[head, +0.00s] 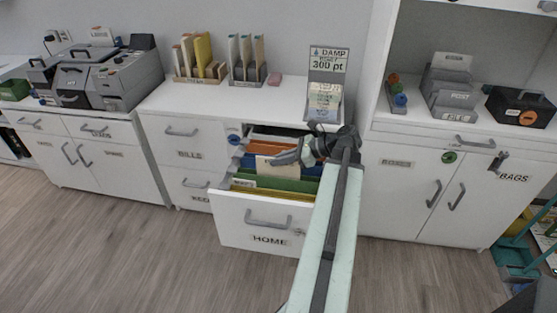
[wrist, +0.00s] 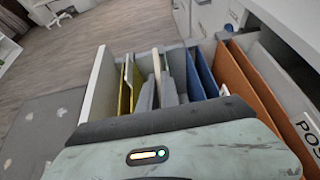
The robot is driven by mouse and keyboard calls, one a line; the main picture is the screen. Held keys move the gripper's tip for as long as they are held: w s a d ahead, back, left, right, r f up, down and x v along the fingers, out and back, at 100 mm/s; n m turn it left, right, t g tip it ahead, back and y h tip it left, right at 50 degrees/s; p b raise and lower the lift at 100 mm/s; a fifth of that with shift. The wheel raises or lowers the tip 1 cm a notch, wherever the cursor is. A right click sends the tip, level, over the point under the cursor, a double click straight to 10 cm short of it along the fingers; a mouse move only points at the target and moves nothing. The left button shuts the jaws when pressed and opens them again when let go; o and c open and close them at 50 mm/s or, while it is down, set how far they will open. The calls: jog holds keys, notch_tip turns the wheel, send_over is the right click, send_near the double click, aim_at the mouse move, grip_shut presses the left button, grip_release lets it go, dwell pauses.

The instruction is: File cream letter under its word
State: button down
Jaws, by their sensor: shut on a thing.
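The cream letter (head: 272,170) stands on edge at the open drawer (head: 262,222) in the head view. In the wrist view the letter (wrist: 156,62) shows as a thin pale upright edge between my grey fingers. My gripper (head: 285,158) is shut on the letter; in the wrist view the gripper (wrist: 160,88) is over the drawer. There the letter lies between a yellow divider (wrist: 131,82) and a blue divider (wrist: 206,75). The head view also shows a green divider (head: 285,184) and an orange divider (head: 265,147). How deep the letter's lower edge sits is hidden.
The drawer front carries a HOME label (head: 269,240). A sign (head: 328,62) reading DAMP, 300 pt stands above a paper holder (head: 324,100) on the desk top. The floor (head: 120,240) before the cabinets is clear.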

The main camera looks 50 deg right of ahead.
jog(key=shift+f+b, duration=0.3)
jog(key=shift+f, duration=0.2)
jog(key=c, duration=1.5)
grip_release()
jog(key=p+v, duration=0.4)
jog(key=v, duration=0.3)
jog(key=shift+d+r, duration=0.1)
jog(key=shift+r, duration=0.1)
jog(key=shift+s+d, duration=0.1)
jog(key=shift+s, duration=0.2)
